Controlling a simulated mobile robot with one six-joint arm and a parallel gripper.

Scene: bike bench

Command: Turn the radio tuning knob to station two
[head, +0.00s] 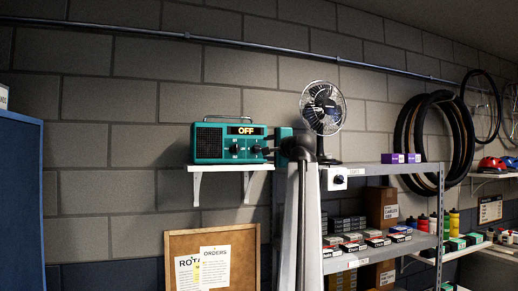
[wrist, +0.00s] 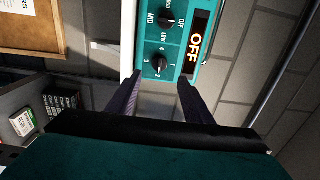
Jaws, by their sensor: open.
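The teal radio (head: 215,140) stands on a small white wall shelf, and its display (head: 245,130) reads OFF. In the wrist view the black tuning knob (wrist: 159,65), ringed by the numbers 1 to 4, sits on the radio face. Its pointer is too small to read surely. The other knob (wrist: 166,20), marked OFF, LOW and MID, lies above it in that view. My gripper (wrist: 160,80) is open, its two dark fingers on either side of the tuning knob's lower edge. Contact cannot be made out. In the head view my gripper (head: 266,150) is at the radio's right end.
The shelf (head: 205,168) under the radio is narrow. A fan (head: 323,108) stands on a metal rack (head: 375,168) to the right, with boxes and bottles below. A corkboard (head: 185,242) with papers hangs under the radio. The wall left of the radio is clear.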

